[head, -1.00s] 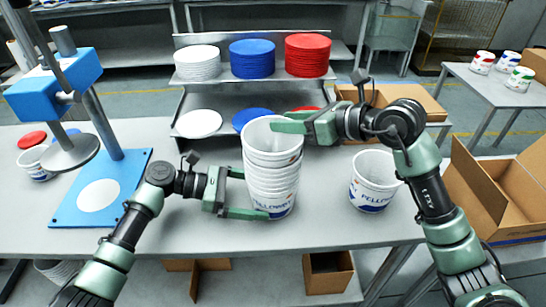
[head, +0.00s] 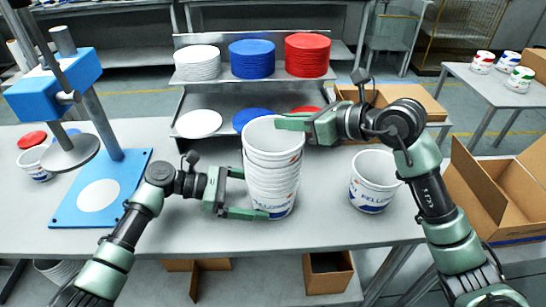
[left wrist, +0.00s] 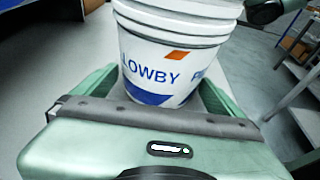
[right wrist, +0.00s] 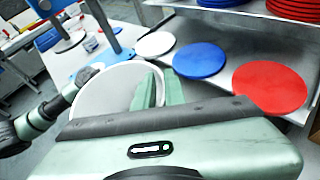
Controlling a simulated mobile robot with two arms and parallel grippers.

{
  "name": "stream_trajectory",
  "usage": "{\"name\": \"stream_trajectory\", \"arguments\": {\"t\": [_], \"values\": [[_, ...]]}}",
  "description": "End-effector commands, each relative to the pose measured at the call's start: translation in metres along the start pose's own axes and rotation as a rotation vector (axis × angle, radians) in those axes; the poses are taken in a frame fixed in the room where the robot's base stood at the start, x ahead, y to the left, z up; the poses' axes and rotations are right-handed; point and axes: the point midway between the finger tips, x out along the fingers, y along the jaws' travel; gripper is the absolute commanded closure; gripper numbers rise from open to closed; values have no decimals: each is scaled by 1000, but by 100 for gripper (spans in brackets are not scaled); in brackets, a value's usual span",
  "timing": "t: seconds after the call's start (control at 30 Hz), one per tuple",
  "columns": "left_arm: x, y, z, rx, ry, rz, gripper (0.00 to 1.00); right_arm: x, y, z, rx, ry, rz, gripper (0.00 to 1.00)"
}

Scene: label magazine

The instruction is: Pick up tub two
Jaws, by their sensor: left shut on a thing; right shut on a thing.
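A stack of nested white tubs (head: 270,170) stands on the table in the middle of the head view. My left gripper (head: 236,193) is shut on the lowest tub of the stack, its fingers on either side; the left wrist view shows blue lettering on that tub (left wrist: 165,70). My right gripper (head: 292,123) is shut on the rim of the top tub (head: 273,133); the right wrist view shows its fingers (right wrist: 158,88) at that rim. A separate white tub (head: 374,182) stands to the right of the stack.
A rack behind holds white, blue (head: 252,58) and red lids (head: 308,55), with single lids lower down. A blue press (head: 100,185) stands at left, with a small tub (head: 36,163) beside it. An open cardboard box (head: 500,190) is at right.

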Motion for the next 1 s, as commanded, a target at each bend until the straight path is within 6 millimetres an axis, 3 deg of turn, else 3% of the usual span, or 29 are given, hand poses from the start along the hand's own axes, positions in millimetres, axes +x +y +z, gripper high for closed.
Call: {"name": "stream_trajectory", "arguments": {"t": [0.83, 1.0], "values": [[0, 0, 1, 0, -3, 1, 24, 1, 0, -2, 1, 4, 1, 100], [0, 0, 1, 0, -3, 1, 24, -3, 1, 8, -1, 2, 1, 100]]}}
